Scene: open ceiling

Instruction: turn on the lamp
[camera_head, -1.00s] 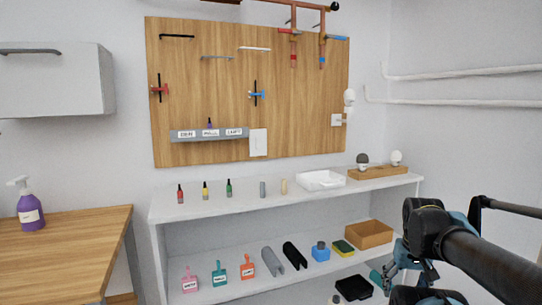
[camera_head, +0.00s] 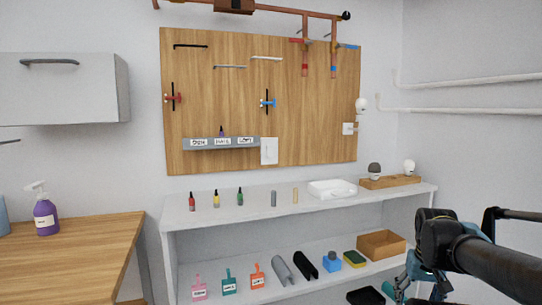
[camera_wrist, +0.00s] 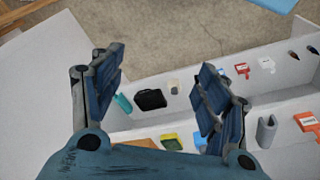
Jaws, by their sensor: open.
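A white round lamp bulb (camera_head: 361,105) sits on a small wall fixture (camera_head: 349,128) at the right edge of the wooden wall board. Whether it is lit I cannot tell. A white switch plate (camera_head: 269,151) is at the board's lower middle. A dark-topped bulb (camera_head: 375,170) and a white bulb (camera_head: 409,167) stand in a wooden tray (camera_head: 390,183) on the upper shelf. My gripper (camera_wrist: 165,88) is open and empty in the wrist view, its blue fingers spread above the shelf. In the head view it is low at the right, well below the lamp, and partly cut off.
The white shelf unit (camera_head: 300,202) carries several small bottles and a white dish (camera_head: 332,189). A wooden table (camera_head: 75,255) is at left. Copper pipes hang above the board.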

